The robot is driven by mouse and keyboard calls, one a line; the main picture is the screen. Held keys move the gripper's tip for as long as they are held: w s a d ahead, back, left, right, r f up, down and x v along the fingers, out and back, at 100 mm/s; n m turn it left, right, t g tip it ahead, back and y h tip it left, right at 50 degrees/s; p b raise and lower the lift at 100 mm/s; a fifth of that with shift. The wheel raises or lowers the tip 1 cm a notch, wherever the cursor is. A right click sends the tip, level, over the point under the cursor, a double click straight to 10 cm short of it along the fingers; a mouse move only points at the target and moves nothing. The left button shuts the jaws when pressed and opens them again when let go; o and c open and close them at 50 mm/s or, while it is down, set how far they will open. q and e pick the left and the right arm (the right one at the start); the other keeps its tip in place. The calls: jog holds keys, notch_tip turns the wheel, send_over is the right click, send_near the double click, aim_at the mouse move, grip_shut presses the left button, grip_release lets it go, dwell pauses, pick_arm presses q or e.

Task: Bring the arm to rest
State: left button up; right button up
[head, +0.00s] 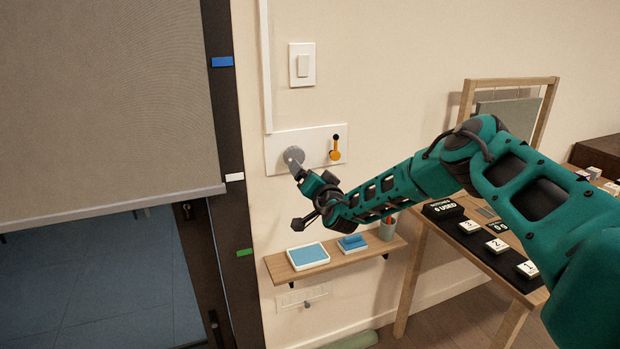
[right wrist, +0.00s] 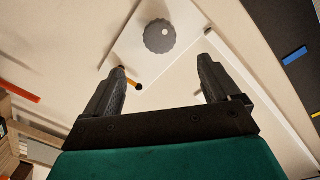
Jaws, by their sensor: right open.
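My right arm comes in from the right in the head view, stretched toward the wall. Its gripper (head: 294,196) is open beside a white wall plate (head: 312,141). One finger overlaps the lower part of the round grey knob (head: 290,154) in the head view. In the right wrist view the knob (right wrist: 160,36) lies beyond the open, empty fingers (right wrist: 163,68), with a visible gap. An orange lever with a black tip (head: 335,150) sits on the plate's right side. My left gripper is not in view.
A wooden shelf (head: 340,262) with a blue-topped tray (head: 308,256), a blue block and a cup is below the gripper. A wooden table (head: 455,240) with numbered white tiles stands right, behind my arm. A roller blind (head: 100,100) hangs left. A light switch (head: 302,65) is above.

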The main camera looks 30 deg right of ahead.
dwell(0.3)
jog(key=s+a+f+m+g+y, duration=0.25)
jog(key=s+a+f+m, duration=0.25)
jog(key=a+f, duration=0.6)
jog(key=s+a+f+m+g+y, duration=0.25)
jog(key=s+a+f+m, duration=0.3)
jog(key=a+f, duration=0.55)
jog(key=s+a+f+m+g+y, duration=0.1)
jog(key=s+a+m+g+y, duration=0.15)
jog(key=s+a+m, duration=0.65)
jog(key=s+a+f+m+g+y, duration=0.1)
jog(key=s+a+m+y, duration=0.35)
jog(key=a, duration=0.75)
jog(key=s+d+m+h, duration=0.2)
jog(key=s+d+m, duration=0.2)
jog(key=m, duration=0.7)
jog(key=s+d+f+m+t+h, duration=0.1)
jog(key=s+d+m, duration=0.3)
jog(key=d+m, duration=0.4)
jog(key=s+d+m+t+h, duration=0.1)
jog(key=s+d+m, duration=0.4)
jog(key=m, duration=1)
jog(key=shift+d+f+m+h, duration=0.3)
jog(key=shift+d+m+h, duration=0.1)
jog(key=shift+d+h, duration=0.5)
